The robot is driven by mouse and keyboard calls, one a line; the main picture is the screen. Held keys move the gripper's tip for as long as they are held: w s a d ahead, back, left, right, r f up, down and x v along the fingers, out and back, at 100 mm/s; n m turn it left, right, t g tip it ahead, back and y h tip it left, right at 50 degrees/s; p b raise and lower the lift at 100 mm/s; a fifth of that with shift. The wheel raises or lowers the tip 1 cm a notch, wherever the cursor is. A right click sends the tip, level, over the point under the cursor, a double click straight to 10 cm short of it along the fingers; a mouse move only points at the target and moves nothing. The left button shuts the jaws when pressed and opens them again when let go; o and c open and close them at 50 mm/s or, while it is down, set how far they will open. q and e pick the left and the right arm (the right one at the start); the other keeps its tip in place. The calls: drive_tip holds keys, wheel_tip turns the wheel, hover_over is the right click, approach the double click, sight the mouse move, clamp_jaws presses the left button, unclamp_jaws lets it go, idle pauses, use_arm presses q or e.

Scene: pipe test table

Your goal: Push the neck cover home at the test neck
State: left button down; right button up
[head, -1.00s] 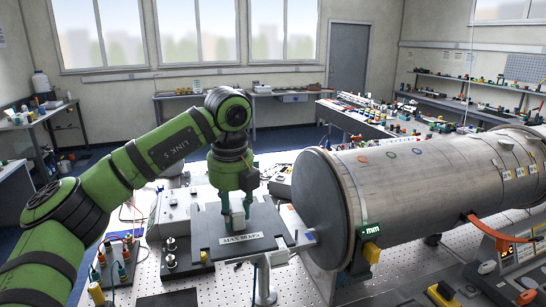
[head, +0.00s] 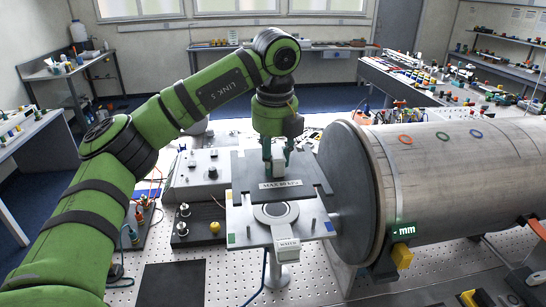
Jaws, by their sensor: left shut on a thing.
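The neck cover (head: 308,167) is a dark grey plate labelled MAX 80 kPa. The test neck (head: 275,211) is a dark round opening with a pale ring, set in a grey plate (head: 245,232) on a post. The neck is in plain view in front of the cover's near edge; the cover lies over the far part of the plate. Whether the cover touches the plate is hard to tell. My right gripper is not in view.
A grey box (head: 198,172) and a panel with knobs (head: 197,222) stand to the left. A dark mat (head: 172,283) lies at the front left.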

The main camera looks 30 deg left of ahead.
use_arm(q)
drive_tip(key=shift+w+f+b, duration=0.15)
drive_tip(key=shift+f+b, duration=0.2)
drive_tip(key=shift+f, duration=0.2)
drive_tip(key=shift+f+b, duration=0.8)
drive_tip(key=shift+f, duration=0.1)
wheel_tip(320, 180, down, 2)
drive_tip(key=shift+f+b, duration=0.1)
drive_tip(key=shift+b, duration=0.7)
drive_tip(key=shift+f, duration=0.3)
drive_tip(key=shift+r, duration=0.2)
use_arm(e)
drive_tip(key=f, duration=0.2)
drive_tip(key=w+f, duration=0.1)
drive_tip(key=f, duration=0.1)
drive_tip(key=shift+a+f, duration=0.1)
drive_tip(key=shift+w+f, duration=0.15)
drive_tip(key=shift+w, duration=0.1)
use_arm(q)
drive_tip(key=shift+f+b, duration=2.25)
drive_tip(key=shift+f, duration=0.2)
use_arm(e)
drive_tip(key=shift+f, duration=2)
